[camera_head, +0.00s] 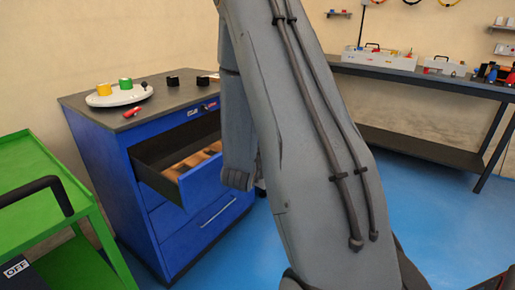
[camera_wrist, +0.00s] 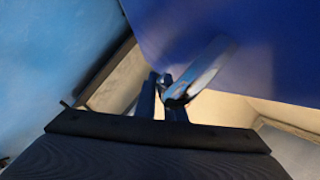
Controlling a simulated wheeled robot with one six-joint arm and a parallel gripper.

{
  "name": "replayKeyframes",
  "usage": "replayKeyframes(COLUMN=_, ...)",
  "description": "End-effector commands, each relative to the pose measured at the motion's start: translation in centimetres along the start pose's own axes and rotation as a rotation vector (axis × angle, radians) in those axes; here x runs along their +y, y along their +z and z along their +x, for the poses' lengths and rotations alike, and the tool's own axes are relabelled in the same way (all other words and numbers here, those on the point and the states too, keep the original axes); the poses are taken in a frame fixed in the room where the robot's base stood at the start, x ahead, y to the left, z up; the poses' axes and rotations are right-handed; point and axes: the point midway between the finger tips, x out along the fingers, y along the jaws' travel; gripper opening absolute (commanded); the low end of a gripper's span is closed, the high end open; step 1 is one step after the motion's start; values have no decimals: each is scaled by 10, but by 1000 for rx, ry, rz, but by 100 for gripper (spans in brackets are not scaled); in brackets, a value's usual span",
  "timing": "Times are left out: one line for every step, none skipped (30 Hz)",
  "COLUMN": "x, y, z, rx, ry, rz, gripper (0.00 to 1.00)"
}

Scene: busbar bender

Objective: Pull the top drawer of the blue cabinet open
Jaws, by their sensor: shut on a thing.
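The blue cabinet (camera_head: 103,160) stands left of the middle in the head view. Its top drawer (camera_head: 203,182) is pulled part way out, and light brown items show inside. In the wrist view the blue drawer front (camera_wrist: 265,45) fills the upper right, with a silver bar handle (camera_wrist: 207,66) on it. My gripper (camera_wrist: 163,86) is shut on the near end of this handle. In the head view my arm hides the fingers and the handle.
On the cabinet top are a round white tray (camera_head: 106,99) with yellow and green rolls, a red tool (camera_head: 131,113) and black pieces. A green cart (camera_head: 25,165) stands close on the left. A dark workbench (camera_head: 420,81) is behind. Blue floor right of the cabinet looks clear.

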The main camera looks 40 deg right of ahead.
Motion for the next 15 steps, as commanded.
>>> replayKeyframes(x=1, y=-4, z=1, rx=5, ry=1, rz=3, gripper=0)
replayKeyframes(x=2, y=-5, z=1, rx=5, ry=1, rz=3, gripper=0)
replayKeyframes(x=2, y=-6, z=1, rx=5, ry=0, rz=3, gripper=0)
replayKeyframes(x=3, y=-6, z=1, rx=4, ry=0, rz=3, gripper=0)
replayKeyframes(x=3, y=-7, z=1, rx=4, ry=0, rz=3, gripper=0)
replayKeyframes(x=3, y=-7, z=1, rx=4, ry=-1, rz=3, gripper=0)
replayKeyframes(x=3, y=-7, z=1, rx=4, ry=-1, rz=3, gripper=0)
replayKeyframes(x=3, y=-8, z=1, rx=3, ry=-1, rz=3, gripper=0)
replayKeyframes(x=3, y=-8, z=1, rx=3, ry=-1, rz=3, gripper=0)
replayKeyframes(x=3, y=-8, z=1, rx=3, ry=-2, rz=3, gripper=0)
replayKeyframes(x=3, y=-8, z=1, rx=3, ry=-2, rz=3, gripper=0)
replayKeyframes(x=3, y=-8, z=1, rx=3, ry=-2, rz=3, gripper=0)
replayKeyframes(x=3, y=-8, z=1, rx=3, ry=-2, rz=3, gripper=0)
replayKeyframes(x=3, y=-8, z=1, rx=3, ry=-2, rz=3, gripper=0)
replayKeyframes(x=3, y=-7, z=1, rx=3, ry=-2, rz=3, gripper=0)
